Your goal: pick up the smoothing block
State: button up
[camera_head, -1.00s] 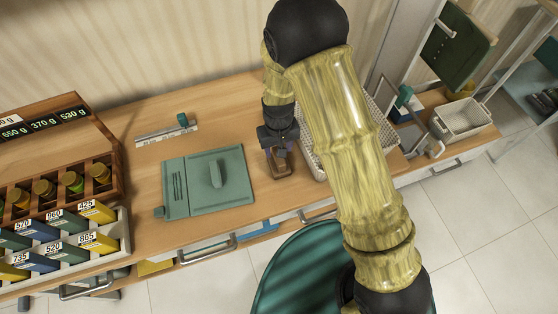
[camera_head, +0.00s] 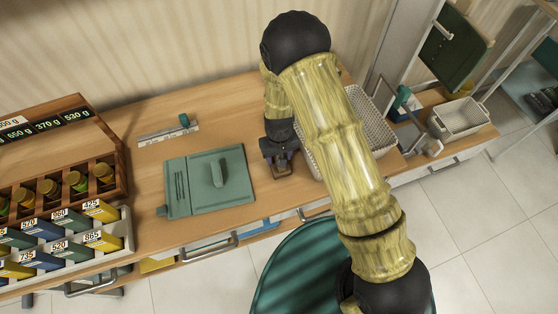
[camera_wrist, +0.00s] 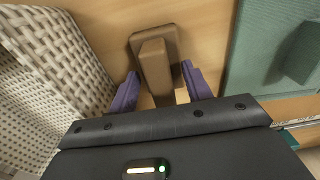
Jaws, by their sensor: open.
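The smoothing block (camera_wrist: 157,60) is a brown block with a raised grip along its middle. In the wrist view it lies on the wooden worktop, with its near end reaching between the two purple fingers. My gripper (camera_wrist: 160,90) is open, one finger on each side of the block's raised grip, and I see no clear contact. In the head view my gripper (camera_head: 281,160) hangs over the block (camera_head: 282,172), which is partly hidden beneath it.
A white woven basket (camera_wrist: 58,45) stands close on one side of the block. A green board with a handle (camera_head: 240,187) lies on the other side. A metal ruler (camera_head: 160,137) lies behind the board. Racks of bottles and numbered boxes (camera_head: 60,238) stand at the left.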

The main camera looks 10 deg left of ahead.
dwell(0.3)
grip_shut()
notch_tip(320, 180, up, 10)
jog(key=shift+r+b, duration=0.1)
jog(key=shift+b, duration=1)
jog(key=c, duration=0.9)
grip_release()
jog(key=shift+c, duration=0.3)
